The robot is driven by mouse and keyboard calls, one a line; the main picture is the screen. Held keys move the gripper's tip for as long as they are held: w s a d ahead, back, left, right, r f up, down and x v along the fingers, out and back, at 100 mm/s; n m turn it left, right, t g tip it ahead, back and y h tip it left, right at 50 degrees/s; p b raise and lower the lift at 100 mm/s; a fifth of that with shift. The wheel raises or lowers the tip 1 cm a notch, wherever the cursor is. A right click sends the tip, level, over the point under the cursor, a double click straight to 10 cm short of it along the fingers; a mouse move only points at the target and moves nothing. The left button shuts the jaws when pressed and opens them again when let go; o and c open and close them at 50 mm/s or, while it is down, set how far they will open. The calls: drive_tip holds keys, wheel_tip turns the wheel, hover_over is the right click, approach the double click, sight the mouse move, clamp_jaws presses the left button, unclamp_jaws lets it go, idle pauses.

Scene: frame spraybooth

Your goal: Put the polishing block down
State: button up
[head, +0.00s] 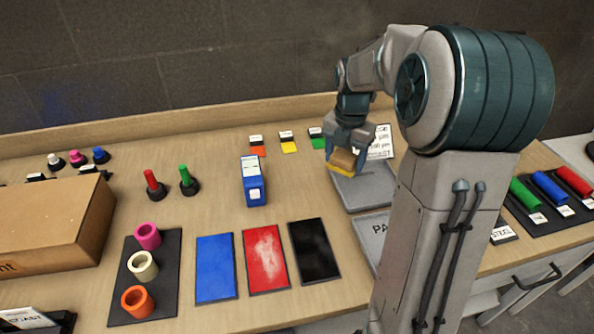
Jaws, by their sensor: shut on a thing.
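The polishing block (342,161) is a small block with a brown upper part and a yellow lower part. My gripper (347,150) is shut on it, near the back middle of the bench. The block shows over the back left part of a grey tray (352,204). I cannot tell whether it touches the tray or hangs a little above it. My arm hides the tray's right side.
A blue box (253,181) stands left of the tray. Blue (215,267), red (266,259) and black (315,251) panels lie in front. A cardboard box (45,225) is at the left. Red (154,184) and green (188,181) upright pieces stand between.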

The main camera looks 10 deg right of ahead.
drive_tip(key=p, duration=0.1)
hover_over(301, 184)
wheel_tip(301, 184, down, 7)
drive_tip(key=shift+r, duration=0.1)
drive_tip(key=shift+f, duration=2)
drive_tip(key=shift+f, duration=0.1)
